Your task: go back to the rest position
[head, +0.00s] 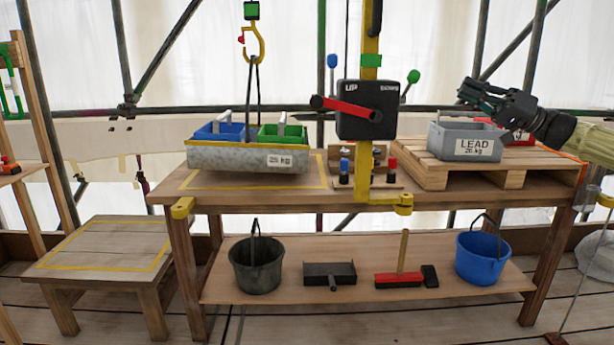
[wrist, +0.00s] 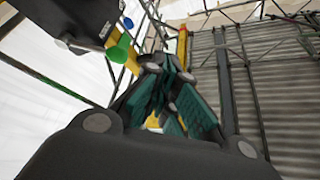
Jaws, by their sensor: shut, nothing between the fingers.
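My gripper (head: 466,94) is at the right in the head view, above the grey crate labelled LEAD 26 kg (head: 464,141). The fingers point left and appear clear of the crate. In the wrist view the dark green finger pads (wrist: 168,92) are close together with nothing held between them. The crate stands on a wooden pallet (head: 430,177) on the workbench.
A yellow post with a black UP control box (head: 370,110) and red lever stands left of my gripper. A hook (head: 255,45) holds a tray (head: 235,157) with blue and green bins. A low table (head: 100,248) stands left; buckets (head: 255,265) sit on the lower shelf.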

